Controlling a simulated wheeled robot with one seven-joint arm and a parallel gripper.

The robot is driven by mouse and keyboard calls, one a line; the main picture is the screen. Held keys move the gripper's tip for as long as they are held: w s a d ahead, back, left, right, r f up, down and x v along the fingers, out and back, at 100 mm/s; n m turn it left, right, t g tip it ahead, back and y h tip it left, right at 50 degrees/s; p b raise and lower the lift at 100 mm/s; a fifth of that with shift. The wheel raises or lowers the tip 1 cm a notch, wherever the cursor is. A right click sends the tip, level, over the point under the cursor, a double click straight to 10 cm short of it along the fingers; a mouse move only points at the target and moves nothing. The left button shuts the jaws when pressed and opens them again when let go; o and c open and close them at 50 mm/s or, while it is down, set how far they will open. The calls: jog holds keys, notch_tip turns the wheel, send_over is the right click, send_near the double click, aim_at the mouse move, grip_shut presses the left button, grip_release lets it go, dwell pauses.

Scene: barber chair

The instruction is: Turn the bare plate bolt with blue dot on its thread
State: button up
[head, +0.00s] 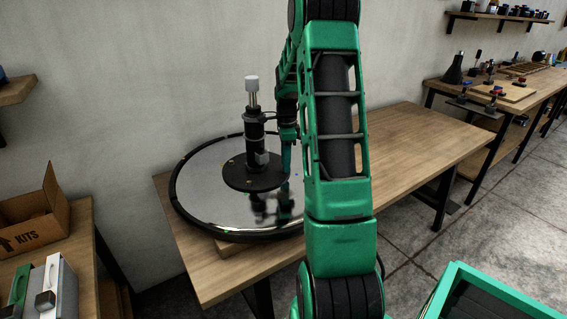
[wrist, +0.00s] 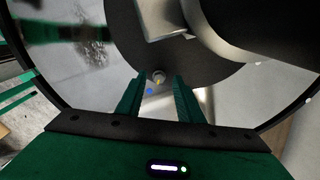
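The round base plate is shiny, with a dark rim (head: 181,208), and a black disc flange (head: 236,180) sits in its middle. In the wrist view a small, pale bolt head (wrist: 158,76) sits near the flange edge (wrist: 120,35), with a yellow speck by it. A blue dot (wrist: 150,91) lies just below and left of it. My gripper (wrist: 158,80) is open, with one green finger on each side of the bolt and nothing visibly held. In the head view my gripper (head: 286,168) points down beside the flange; the bolt is too small or hidden there.
A black column (head: 254,135) with a silver rod on top rises from the flange, close to my gripper. The plate rests on a wooden table (head: 405,140), whose right part is clear. A KITS box (head: 35,215) stands at the left.

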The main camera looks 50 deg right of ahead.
notch_tip(320, 180, up, 10)
jog(key=shift+r, duration=0.2)
jog(key=shift+w, duration=0.1)
dwell(0.4)
